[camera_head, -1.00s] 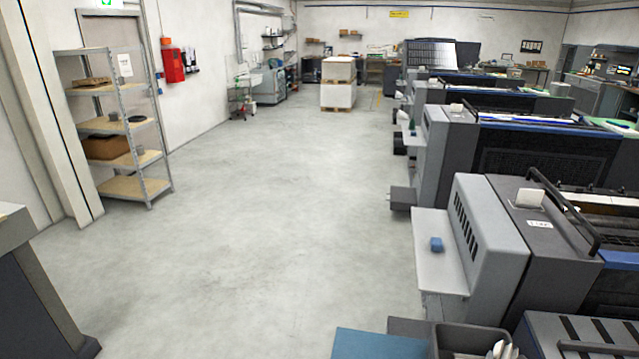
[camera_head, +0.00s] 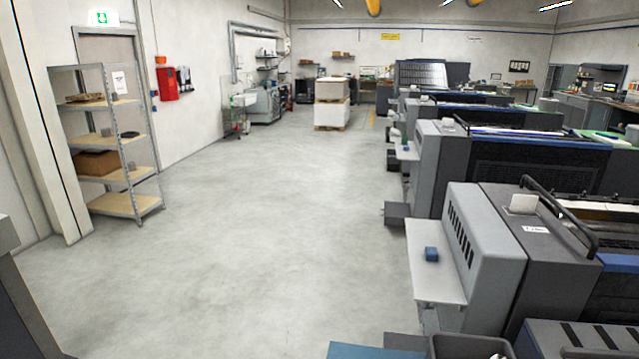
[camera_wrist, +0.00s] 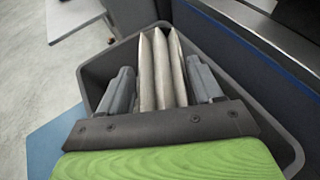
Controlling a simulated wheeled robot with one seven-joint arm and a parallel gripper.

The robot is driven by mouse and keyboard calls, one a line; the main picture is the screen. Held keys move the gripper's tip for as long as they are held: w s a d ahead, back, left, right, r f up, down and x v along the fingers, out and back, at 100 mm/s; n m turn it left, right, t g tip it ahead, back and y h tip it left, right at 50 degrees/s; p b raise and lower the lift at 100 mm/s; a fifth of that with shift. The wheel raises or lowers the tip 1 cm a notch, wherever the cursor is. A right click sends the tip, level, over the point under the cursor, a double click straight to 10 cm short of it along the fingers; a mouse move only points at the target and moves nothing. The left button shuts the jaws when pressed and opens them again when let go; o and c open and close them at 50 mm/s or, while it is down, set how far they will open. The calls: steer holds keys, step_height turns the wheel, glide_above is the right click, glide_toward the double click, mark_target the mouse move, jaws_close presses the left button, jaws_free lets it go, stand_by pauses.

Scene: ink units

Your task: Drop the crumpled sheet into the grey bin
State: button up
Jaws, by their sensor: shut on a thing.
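The crumpled sheet (camera_wrist: 163,80) shows in the wrist view as pale beige pointed folds. My gripper (camera_wrist: 159,66) is shut on it, with one grey finger on each side. Both are over the open mouth of the dark grey bin (camera_wrist: 232,83), whose walls surround them in the picture. How far the sheet is above the bin's floor I cannot tell. In the head view the bin (camera_head: 458,345) is cut off by the bottom edge, with a small white shape at its mouth.
A blue surface (camera_head: 375,351) lies left of the bin. Grey printing machines (camera_head: 480,235) line the right side; the nearest has a shelf (camera_head: 432,275) with a blue block (camera_head: 432,254). A metal shelf rack (camera_head: 115,150) stands left. The middle floor (camera_head: 260,240) is clear.

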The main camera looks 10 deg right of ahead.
steer(key=o, duration=1.1)
steer(key=shift+r, duration=0.15)
steer(key=p+v, duration=0.2)
steer(key=v, duration=1.4)
